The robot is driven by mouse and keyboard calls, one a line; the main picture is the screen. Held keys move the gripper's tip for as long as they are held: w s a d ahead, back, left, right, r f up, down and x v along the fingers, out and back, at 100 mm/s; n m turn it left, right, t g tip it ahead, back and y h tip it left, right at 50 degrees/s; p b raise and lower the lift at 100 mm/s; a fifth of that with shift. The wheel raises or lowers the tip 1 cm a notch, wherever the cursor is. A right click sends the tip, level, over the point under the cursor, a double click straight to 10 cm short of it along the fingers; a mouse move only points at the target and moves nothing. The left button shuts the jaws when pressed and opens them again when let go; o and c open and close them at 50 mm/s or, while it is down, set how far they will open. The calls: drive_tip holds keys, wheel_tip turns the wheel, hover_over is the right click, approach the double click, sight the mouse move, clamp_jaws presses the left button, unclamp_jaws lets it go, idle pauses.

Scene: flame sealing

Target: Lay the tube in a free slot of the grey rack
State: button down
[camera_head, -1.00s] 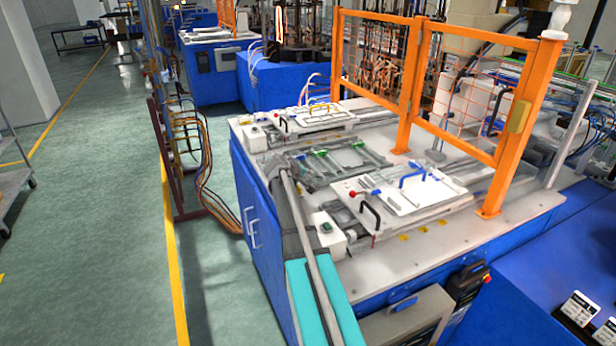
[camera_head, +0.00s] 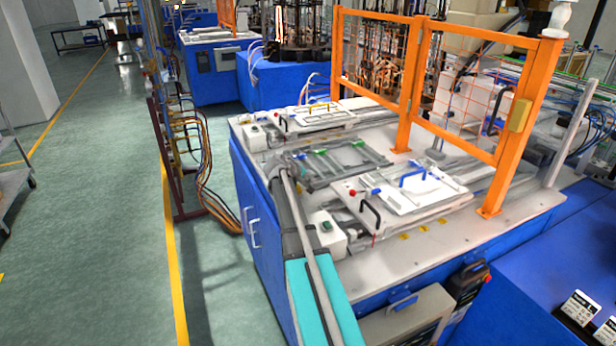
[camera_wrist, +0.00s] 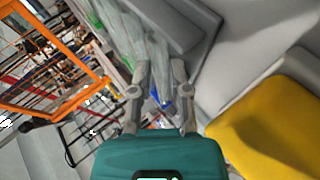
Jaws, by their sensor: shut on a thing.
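My gripper (camera_wrist: 160,68) shows in the wrist view, its two grey fingers reaching up from a teal body. A pale, see-through, streaky shape passes at the fingertips. I take it for the tube (camera_wrist: 153,46), held between the fingers, but its ends and outline are not clear. A grey slotted frame with green clips lies on the white-topped blue bench, between two white plates. It looks like the grey rack (camera_head: 338,162). I cannot tell which of its slots are free.
An orange mesh guard (camera_head: 408,85) stands along the back of the bench. A white plate with a blue handle (camera_head: 412,190) lies in front of the rack, and another white plate (camera_head: 316,115) behind it. A yellow block (camera_wrist: 270,130) fills the wrist view's lower right.

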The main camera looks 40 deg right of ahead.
drive_tip(key=c, duration=0.5)
unclamp_jaws()
drive_tip(key=shift+r, duration=0.15)
idle(0.4)
